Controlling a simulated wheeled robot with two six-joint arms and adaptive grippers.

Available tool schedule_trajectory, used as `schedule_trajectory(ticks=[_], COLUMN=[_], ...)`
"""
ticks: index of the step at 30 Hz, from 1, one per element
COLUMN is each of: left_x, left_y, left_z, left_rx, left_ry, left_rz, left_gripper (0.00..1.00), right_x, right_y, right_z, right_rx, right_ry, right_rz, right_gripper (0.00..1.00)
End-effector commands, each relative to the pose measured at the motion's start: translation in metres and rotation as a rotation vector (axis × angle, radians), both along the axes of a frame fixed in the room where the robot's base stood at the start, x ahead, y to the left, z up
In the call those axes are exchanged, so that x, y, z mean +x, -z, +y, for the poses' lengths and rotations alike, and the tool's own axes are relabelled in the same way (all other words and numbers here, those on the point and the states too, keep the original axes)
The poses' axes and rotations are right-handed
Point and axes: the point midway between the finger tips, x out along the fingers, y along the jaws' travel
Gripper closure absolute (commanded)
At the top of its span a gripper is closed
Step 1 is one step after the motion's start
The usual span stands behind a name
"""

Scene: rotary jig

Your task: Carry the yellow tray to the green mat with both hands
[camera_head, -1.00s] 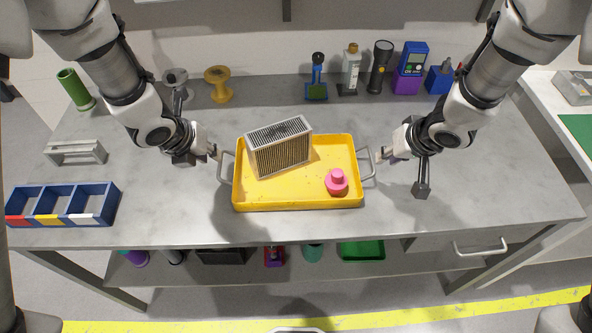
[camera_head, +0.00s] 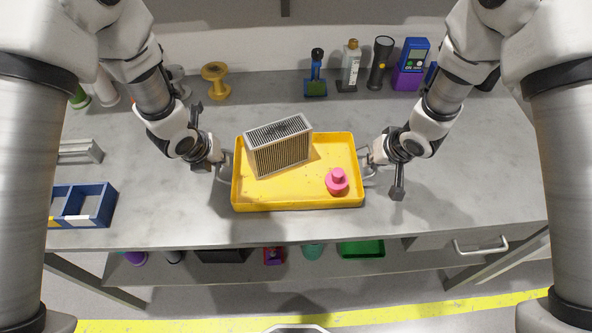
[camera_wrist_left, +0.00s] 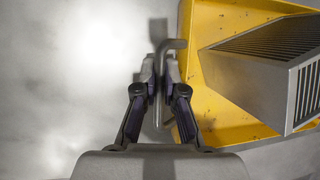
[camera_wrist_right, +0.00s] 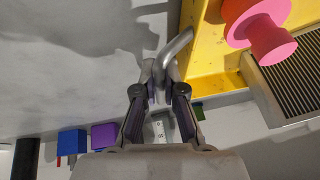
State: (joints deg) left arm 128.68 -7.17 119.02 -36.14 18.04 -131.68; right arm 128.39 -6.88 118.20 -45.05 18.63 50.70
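The yellow tray (camera_head: 300,196) rests on the grey bench, with a metal loop handle at each end. On it stand a grey finned block (camera_head: 280,150) and a pink knobbed piece (camera_head: 337,182). My left gripper (camera_head: 222,164) is at the left handle; in the left wrist view its fingers (camera_wrist_left: 160,72) are closed around the handle bar. My right gripper (camera_head: 368,160) is at the right handle; in the right wrist view its fingers (camera_wrist_right: 160,78) are closed around that bar. The green mat does not show now; my right arm covers that side.
A blue divided bin (camera_head: 88,207) and a grey bracket (camera_head: 80,151) are at the left. A yellow spool (camera_head: 215,80), a dark flashlight (camera_head: 380,63) and a blue meter (camera_head: 411,58) stand along the back. The bench in front of the tray is clear.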

Motion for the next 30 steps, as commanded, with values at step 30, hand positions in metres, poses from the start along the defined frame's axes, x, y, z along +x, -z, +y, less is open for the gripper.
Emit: schedule_trajectory(ticks=[30], left_x=[0.000], left_y=[-0.051], left_z=[0.000], left_rx=[0.000], left_ry=[-0.001], left_rz=[-0.001], left_gripper=[1.00], right_x=[0.000], right_y=[-0.051], right_z=[0.000], right_rx=[0.000], right_ry=[0.001], right_rz=[-0.001], right_gripper=[1.00])
